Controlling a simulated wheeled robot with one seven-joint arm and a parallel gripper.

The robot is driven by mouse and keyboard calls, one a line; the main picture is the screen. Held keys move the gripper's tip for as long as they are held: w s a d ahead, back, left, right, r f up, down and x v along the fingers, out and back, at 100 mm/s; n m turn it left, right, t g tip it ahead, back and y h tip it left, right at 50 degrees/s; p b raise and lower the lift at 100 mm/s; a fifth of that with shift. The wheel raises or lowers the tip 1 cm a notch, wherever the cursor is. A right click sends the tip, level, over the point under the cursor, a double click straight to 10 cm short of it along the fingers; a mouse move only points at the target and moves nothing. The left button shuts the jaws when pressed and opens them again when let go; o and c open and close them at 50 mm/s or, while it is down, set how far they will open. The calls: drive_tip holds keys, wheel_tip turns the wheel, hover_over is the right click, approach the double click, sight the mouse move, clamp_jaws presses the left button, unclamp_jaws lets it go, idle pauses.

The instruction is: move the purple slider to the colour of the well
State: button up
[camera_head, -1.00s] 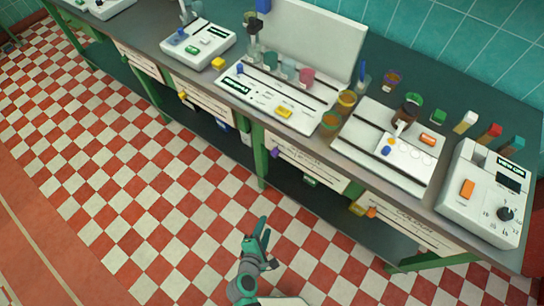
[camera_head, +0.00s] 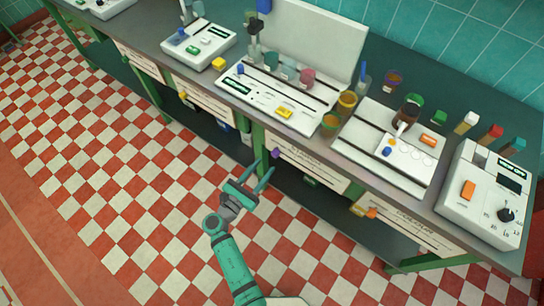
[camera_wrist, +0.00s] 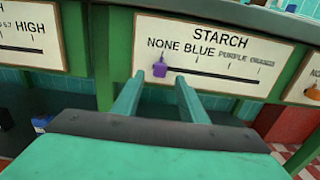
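The purple slider (camera_wrist: 160,69) sits at the left end of its track on the STARCH panel (camera_wrist: 215,50), under NONE. To its right, the scale reads BLUE, PURPLE and a blurred last word. In the head view the purple slider (camera_head: 276,152) is on the bench's front. My gripper (camera_wrist: 160,80) is open and empty, its fingers pointing at the panel. The slider appears between the fingertips in the wrist view; whether they touch it I cannot tell. The pale wells (camera_head: 412,155) are on a white plate on the bench; their colours are too small to tell.
A green bench leg (camera_head: 259,140) stands just left of the panel. The checked floor is clear.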

sight(274, 156)
drive_tip(key=x, duration=0.6)
drive_tip(key=shift+w+d, duration=0.2)
drive_tip(key=shift+w, duration=0.05)
clamp_jaws()
